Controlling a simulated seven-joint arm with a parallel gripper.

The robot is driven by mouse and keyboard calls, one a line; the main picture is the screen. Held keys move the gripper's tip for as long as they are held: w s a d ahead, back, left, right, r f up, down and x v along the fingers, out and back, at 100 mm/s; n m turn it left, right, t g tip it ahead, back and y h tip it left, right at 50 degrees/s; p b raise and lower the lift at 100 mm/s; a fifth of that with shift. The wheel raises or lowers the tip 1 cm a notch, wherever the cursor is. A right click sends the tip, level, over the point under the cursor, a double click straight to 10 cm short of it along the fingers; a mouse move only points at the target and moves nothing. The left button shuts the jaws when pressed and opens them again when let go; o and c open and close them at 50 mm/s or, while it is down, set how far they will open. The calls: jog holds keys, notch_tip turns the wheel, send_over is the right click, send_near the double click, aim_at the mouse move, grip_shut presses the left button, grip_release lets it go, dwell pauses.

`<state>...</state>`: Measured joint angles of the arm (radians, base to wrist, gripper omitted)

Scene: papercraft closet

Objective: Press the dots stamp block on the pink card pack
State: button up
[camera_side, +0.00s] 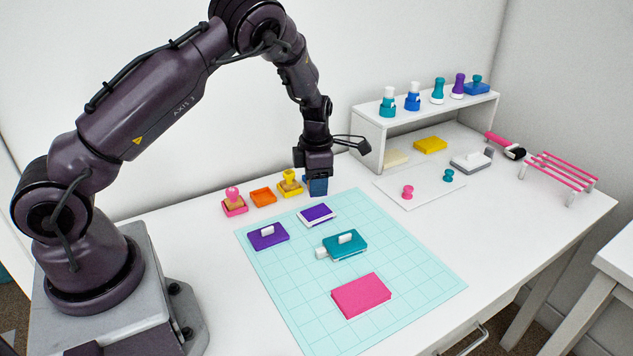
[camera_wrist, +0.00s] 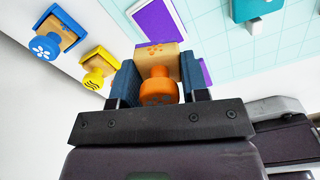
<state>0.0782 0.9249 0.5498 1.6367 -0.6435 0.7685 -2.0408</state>
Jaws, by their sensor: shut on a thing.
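My gripper (camera_side: 316,187) is above the back of the table, just right of the stamp row. In the wrist view, my gripper (camera_wrist: 150,82) is shut on an orange-handled stamp block (camera_wrist: 158,91) with a wooden base. Small orange marks show on the wood; I take it for the dots stamp, though they are hard to read. The stamp is hidden in the side view. The pink card pack (camera_side: 361,294) lies flat near the front of the cutting mat, well away from my gripper; the wrist view does not show it.
The mat (camera_side: 420,283) also holds a purple block (camera_side: 268,236), a purple-topped pad (camera_side: 317,214) and a teal block (camera_side: 345,245). A shelf (camera_side: 367,125) stands behind right.

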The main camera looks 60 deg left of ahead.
jog(key=shift+w+d, duration=0.15)
jog(key=shift+d, duration=0.25)
jog(key=d+m, duration=0.1)
jog(key=d, duration=0.3)
jog(key=d+m, duration=0.1)
jog(key=d, duration=0.3)
jog(key=d+r+m, duration=0.1)
jog(key=d+m, duration=0.1)
jog(key=d, duration=0.2)
jog(key=shift+d, duration=0.4)
jog(key=s+d+m, duration=0.2)
jog(key=d, duration=0.1)
jog(key=s+d+m, duration=0.2)
jog(key=d+m, duration=0.1)
jog(key=d, duration=0.1)
jog(key=s+d+m, duration=0.2)
jog(key=d+m, duration=0.1)
jog(key=shift+s+d+f, duration=0.1)
jog(key=shift+d+f, duration=0.05)
jog(key=shift+d, duration=0.1)
jog(key=shift+s+a+f+m, duration=0.1)
jog(key=shift+s+f+m, duration=0.1)
jog(key=shift+m, duration=0.3)
jog(key=shift+s+a+f+m, duration=0.1)
jog(key=shift+s+m, duration=0.05)
jog(key=shift+m, duration=0.35)
jog(key=shift+w+m, duration=0.1)
jog(key=shift+m, duration=0.3)
